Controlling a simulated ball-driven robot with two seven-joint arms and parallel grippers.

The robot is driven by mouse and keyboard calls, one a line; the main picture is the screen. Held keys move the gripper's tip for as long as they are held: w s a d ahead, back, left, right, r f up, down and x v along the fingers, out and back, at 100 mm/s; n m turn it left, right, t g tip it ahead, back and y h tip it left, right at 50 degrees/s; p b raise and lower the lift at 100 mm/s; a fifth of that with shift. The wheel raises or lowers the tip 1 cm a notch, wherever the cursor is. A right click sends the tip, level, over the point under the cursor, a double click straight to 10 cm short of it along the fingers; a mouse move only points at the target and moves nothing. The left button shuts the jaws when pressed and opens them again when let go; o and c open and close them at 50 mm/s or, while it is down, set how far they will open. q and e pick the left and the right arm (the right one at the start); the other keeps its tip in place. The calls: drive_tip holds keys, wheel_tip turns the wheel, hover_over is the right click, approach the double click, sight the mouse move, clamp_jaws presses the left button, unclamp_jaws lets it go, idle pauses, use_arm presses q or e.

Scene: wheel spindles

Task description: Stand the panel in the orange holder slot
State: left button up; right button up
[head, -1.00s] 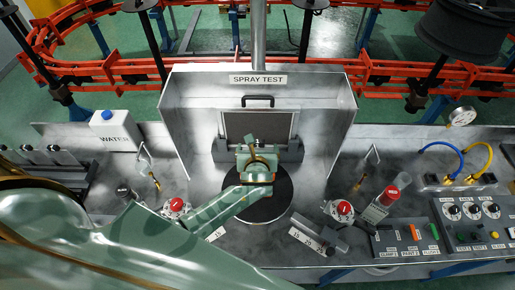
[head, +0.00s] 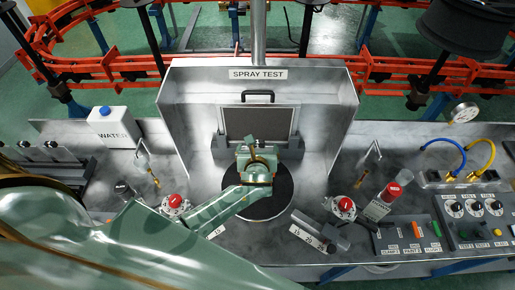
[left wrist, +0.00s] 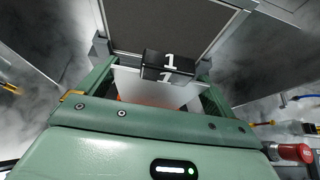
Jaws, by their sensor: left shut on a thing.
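My left gripper (head: 256,163) is over the dark round disc (head: 272,202) in the spray booth. In the left wrist view its green fingers (left wrist: 157,82) are shut on a pale panel (left wrist: 131,82). A black block marked "1" (left wrist: 168,65) shows at the panel's far edge. A faint orange patch shows low on or behind the panel; I cannot make out the orange holder or its slot. In the head view the gripper hides the panel, so I cannot tell whether it touches anything below. My right gripper is in neither view.
The metal booth walls (head: 335,120) rise on both sides. Red-topped valves (head: 175,201) (head: 345,204) sit left and right. A button panel (head: 410,234) is at the right.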

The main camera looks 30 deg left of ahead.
use_arm(q)
drive_tip(key=shift+f+b, duration=0.3)
drive_tip(key=shift+f, duration=0.25)
drive_tip(key=o, duration=0.8)
drive_tip(key=v, duration=1.6)
drive_tip(key=shift+s, duration=0.2)
